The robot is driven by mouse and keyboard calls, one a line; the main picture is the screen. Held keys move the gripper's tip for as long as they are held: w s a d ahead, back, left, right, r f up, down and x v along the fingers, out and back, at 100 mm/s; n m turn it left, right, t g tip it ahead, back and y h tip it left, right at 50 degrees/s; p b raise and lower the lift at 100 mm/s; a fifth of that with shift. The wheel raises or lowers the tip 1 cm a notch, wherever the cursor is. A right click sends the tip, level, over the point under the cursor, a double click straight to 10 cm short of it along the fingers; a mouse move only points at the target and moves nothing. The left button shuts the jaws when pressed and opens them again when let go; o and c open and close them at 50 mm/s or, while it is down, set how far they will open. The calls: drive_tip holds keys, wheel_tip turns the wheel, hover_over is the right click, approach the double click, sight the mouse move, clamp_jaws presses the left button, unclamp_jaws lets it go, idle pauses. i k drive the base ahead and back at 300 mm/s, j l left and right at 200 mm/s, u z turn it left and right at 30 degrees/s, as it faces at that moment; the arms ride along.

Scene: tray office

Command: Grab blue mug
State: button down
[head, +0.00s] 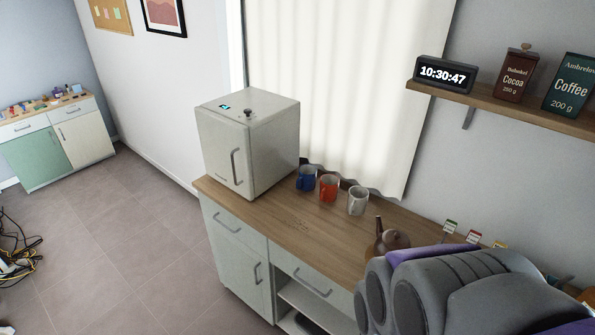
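The blue mug (306,179) stands upright on the wooden counter, close to the right side of the white box-shaped appliance. A red mug (328,188) stands just right of it, and a white-grey mug (357,200) stands right of the red one. The three mugs form a row near the curtain. Part of my arm fills the lower right corner of the head view. My gripper is not visible, so its state does not show. No gripper is at the blue mug.
The white appliance (247,147) has a closed door. A brown teapot (388,239) stands on the counter (292,220) near my arm. A wall shelf (510,105) holds a clock (443,74) and tins. Floor is clear left of the cabinet; cables (15,250) lie at the far left.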

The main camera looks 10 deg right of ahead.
sight(306, 180)
drive_tip(key=i+j, duration=0.2)
drive_tip(key=j, duration=0.15)
drive_tip(key=i+j+z, duration=0.15)
drive_tip(key=i+j, duration=0.3)
drive_tip(key=j, duration=0.25)
drive_tip(key=i+j+z, duration=0.1)
drive_tip(key=j, duration=0.3)
drive_tip(key=i+j, duration=0.25)
drive_tip(key=i+j+z, duration=0.15)
drive_tip(key=j, duration=0.35)
drive_tip(key=i+j, duration=0.2)
drive_tip(key=j, duration=0.2)
drive_tip(key=i, duration=0.25)
